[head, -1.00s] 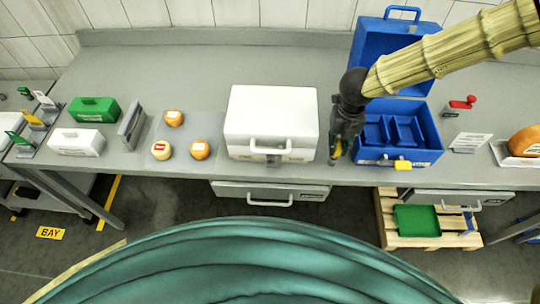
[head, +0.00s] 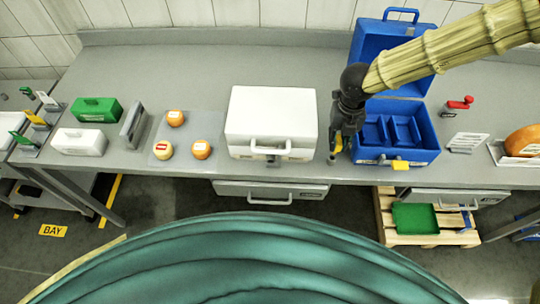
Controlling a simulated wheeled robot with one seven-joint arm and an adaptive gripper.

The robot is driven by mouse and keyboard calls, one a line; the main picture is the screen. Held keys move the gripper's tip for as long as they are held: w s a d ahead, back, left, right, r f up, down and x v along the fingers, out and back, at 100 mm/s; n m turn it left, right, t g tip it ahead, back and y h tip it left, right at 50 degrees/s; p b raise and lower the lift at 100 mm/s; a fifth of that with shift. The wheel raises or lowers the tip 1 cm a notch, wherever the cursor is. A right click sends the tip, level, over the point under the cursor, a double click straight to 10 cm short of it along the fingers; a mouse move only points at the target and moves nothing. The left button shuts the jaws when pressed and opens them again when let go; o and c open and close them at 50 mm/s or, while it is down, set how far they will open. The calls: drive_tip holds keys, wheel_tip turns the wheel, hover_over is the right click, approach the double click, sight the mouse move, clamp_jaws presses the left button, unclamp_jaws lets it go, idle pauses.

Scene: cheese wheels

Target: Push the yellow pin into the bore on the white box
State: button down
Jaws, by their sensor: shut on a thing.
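The white box (head: 272,112) stands closed on the bench, with a handle on its front face. A small dark fitting (head: 272,160) shows low on its front; the bore itself is too small to make out. My gripper (head: 335,150) is just right of the white box, pointing down near the bench's front edge. It is shut on the yellow pin (head: 332,158), of which only a small yellow bit shows below the fingers. The pin is apart from the box.
Small cheese wheels (head: 201,150) lie on a mat to the left. The bench (head: 210,60) is clear behind the white box.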

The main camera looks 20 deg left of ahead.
drive_tip(key=shift+r, duration=0.15)
drive_tip(key=shift+r+p, duration=1.35)
drive_tip(key=shift+p, duration=0.2)
